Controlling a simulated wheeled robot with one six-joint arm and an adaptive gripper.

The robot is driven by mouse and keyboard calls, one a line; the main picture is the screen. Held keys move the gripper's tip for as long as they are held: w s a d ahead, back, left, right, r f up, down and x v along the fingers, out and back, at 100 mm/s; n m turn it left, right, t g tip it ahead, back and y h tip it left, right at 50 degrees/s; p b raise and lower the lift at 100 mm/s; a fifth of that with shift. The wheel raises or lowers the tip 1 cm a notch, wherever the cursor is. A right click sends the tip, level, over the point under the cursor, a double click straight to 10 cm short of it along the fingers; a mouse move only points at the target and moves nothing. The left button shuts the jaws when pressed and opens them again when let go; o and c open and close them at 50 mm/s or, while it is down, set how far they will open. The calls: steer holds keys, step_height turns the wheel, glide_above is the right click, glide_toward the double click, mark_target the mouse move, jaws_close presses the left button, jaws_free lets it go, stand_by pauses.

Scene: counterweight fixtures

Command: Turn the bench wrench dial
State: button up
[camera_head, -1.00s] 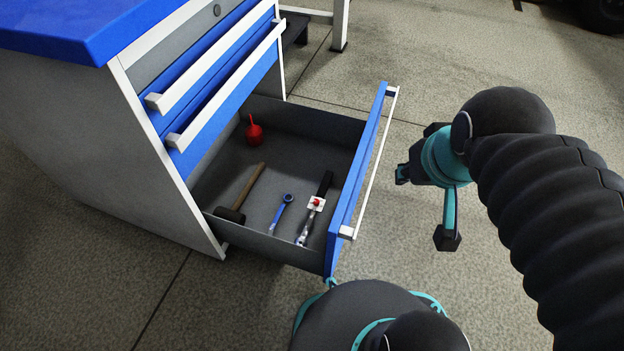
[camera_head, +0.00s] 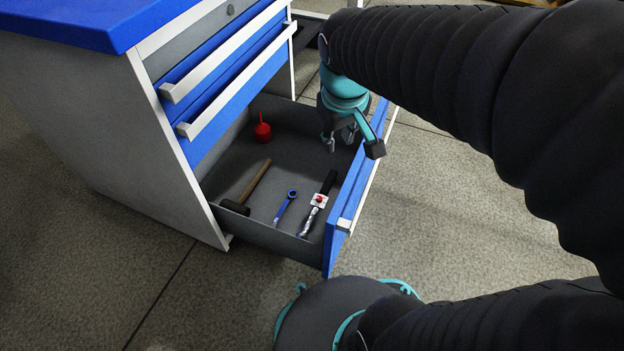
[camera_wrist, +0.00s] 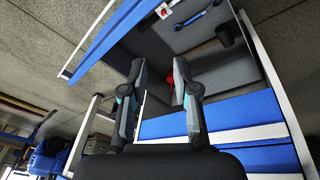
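A wrench with a dark handle (camera_head: 329,181) and shiny shaft (camera_head: 307,222) lies in the open drawer near its blue front. A white block with a red dial (camera_head: 319,199) sits on it; the block also shows at the top of the wrist view (camera_wrist: 163,10). My gripper (camera_head: 345,143) is over the far end of the drawer, beyond the wrench and apart from it. In the wrist view, the two fingers (camera_wrist: 158,82) stand apart with nothing held between them. A red can (camera_wrist: 170,77) shows behind them, partly hidden.
The drawer (camera_head: 270,236) also holds a blue spanner (camera_head: 286,206), a mallet (camera_head: 247,188) and a red spouted can (camera_head: 262,129). Its blue front (camera_head: 345,205) and white handle form a raised edge. Closed drawers (camera_head: 225,85) overhang the left. Floor on the right is clear.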

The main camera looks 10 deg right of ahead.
steer(key=w+a+f+n+g+h, duration=0.1)
steer(key=w+a+f+n+g, duration=0.2)
steer(key=w+f, duration=0.75)
steer(key=n+g+h, duration=0.2)
steer(key=n+g, duration=0.1)
steer(key=n, duration=0.2)
glide_toward(319, 198)
steer(key=b+x, duration=0.1)
steer(key=x, duration=0.7)
steer(key=shift+f, duration=0.1)
jaws_close()
